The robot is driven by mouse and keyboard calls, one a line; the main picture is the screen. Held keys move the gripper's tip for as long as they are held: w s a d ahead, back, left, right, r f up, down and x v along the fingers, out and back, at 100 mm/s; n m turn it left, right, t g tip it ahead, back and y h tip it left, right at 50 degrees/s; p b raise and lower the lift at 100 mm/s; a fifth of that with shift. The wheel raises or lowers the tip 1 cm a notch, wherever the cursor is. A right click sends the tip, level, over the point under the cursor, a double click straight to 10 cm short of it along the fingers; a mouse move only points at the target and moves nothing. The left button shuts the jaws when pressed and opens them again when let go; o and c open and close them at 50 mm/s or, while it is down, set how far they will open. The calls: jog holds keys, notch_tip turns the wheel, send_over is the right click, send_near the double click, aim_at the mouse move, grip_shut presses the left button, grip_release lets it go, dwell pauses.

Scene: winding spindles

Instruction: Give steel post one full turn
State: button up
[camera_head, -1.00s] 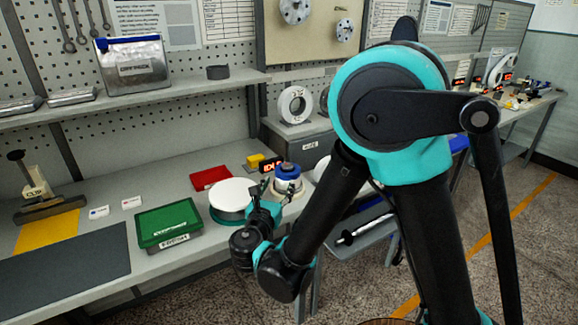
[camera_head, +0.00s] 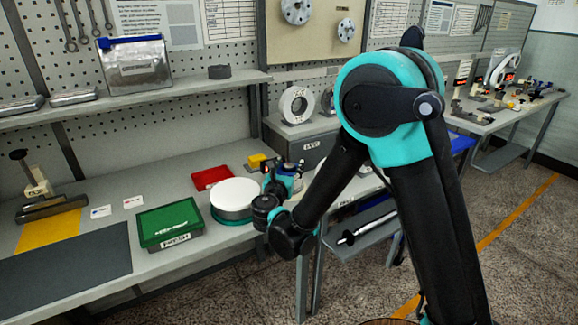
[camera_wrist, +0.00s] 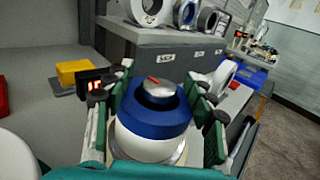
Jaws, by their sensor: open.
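The steel post (camera_wrist: 158,88) is a short bright cylinder with a red mark on its top face. It stands upright in a blue collar (camera_wrist: 155,118) on a white round base (camera_wrist: 148,148). My gripper (camera_wrist: 163,100) is open in the wrist view, with its green-padded fingers on the left and right of the post and collar. I see gaps between the fingers and the post. In the head view my gripper (camera_head: 284,182) is at the spindle and hides most of it.
A small display with red characters (camera_wrist: 90,84) and a yellow block (camera_wrist: 78,72) stand left of the spindle. A white disc (camera_head: 236,193) and a green box (camera_head: 170,223) are on the bench to the left. A grey cabinet (camera_head: 299,143) stands behind.

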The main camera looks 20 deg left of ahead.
jog(key=c, duration=1.2)
jog(key=shift+a+m+h, duration=0.1)
jog(key=shift+m+h, duration=0.7)
jog(key=shift+h, duration=0.4)
jog(key=shift+m+h, duration=0.7)
jog(key=shift+h, duration=0.4)
jog(key=o, duration=1.2)
jog(key=shift+s, duration=0.1)
jog(key=s+a, duration=0.2)
jog(key=s, duration=0.9)
jog(key=shift+s, duration=0.3)
